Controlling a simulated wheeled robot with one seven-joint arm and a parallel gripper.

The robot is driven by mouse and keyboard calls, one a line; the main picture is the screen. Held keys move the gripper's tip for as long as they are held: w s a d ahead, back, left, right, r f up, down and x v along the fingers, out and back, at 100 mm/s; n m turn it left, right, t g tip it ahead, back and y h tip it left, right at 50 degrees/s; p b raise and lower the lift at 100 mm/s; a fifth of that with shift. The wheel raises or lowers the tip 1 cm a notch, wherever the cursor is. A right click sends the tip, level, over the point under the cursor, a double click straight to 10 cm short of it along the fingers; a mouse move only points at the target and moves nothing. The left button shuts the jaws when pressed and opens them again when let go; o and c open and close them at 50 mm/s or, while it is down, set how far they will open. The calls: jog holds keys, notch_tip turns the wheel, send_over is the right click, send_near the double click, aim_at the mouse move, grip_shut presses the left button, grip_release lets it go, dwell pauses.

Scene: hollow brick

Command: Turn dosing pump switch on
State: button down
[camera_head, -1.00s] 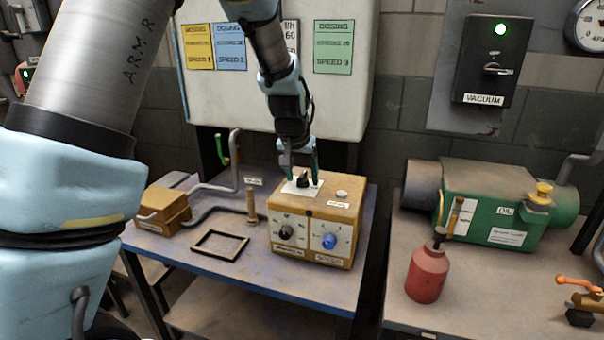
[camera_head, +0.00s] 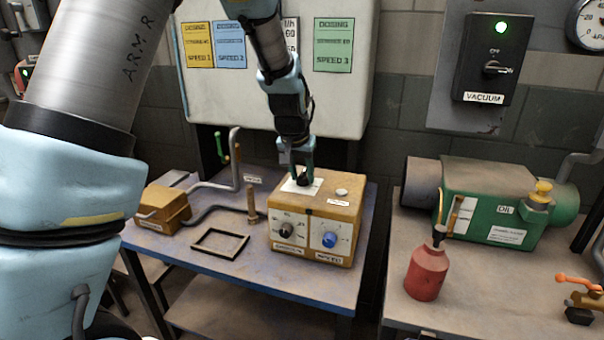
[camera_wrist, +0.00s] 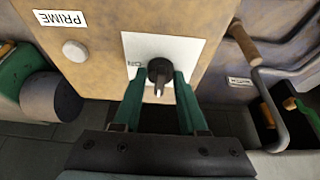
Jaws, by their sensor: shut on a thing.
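The dosing pump (camera_head: 316,222) is a worn yellow box on the blue-grey table, with a dark knob and a blue knob (camera_head: 329,240) on its front. On its top, a black rotary switch (camera_wrist: 159,70) sits on a white plate (camera_wrist: 138,46) with an "ON" mark left of the switch in the wrist view. My gripper (camera_wrist: 160,84) points down from above, its green fingers shut on the switch, one on each side. The switch's pale pointer shows between the fingertips. In the head view my gripper (camera_head: 303,180) hides part of the switch and plate.
A white button (camera_wrist: 75,51) marked PRIME is on the pump's top. A black frame (camera_head: 220,243), an upright brown peg (camera_head: 252,205) and a small yellow box (camera_head: 164,208) are to the left. A red bottle (camera_head: 427,268) and a green OIL machine (camera_head: 500,205) stand on the right table.

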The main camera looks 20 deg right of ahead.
jog(key=shift+f+b, duration=0.1)
jog(key=shift+b, duration=0.25)
jog(key=m+b, duration=0.1)
jog(key=m+g+b, duration=0.1)
jog(key=m, duration=0.1)
jog(key=shift+w+a+h, duration=0.15)
jog(key=shift+w+h, duration=0.05)
jog(key=shift+h, duration=0.2)
jog(key=m, duration=0.2)
jog(key=m+g+b, duration=0.1)
jog(key=m, duration=0.1)
jog(key=shift+g+h, duration=0.3)
jog(key=m, duration=0.2)
jog(key=m+g+p, duration=0.1)
jog(key=m, duration=0.1)
jog(key=m+g, duration=0.1)
jog(key=m, duration=0.1)
jog(key=shift+w+r+p, duration=0.2)
jog(key=shift+r+p, duration=0.05)
jog(key=shift+p, duration=0.05)
jog(key=m+g+p, duration=0.1)
jog(key=m, duration=0.1)
jog(key=m+y+p, duration=0.1)
jog(key=m, duration=0.1)
jog(key=shift+m+g, duration=0.4)
jog(key=shift+f, duration=0.15)
jog(key=shift+c, duration=2.3)
grip_release()
jog(key=shift+w, duration=0.1)
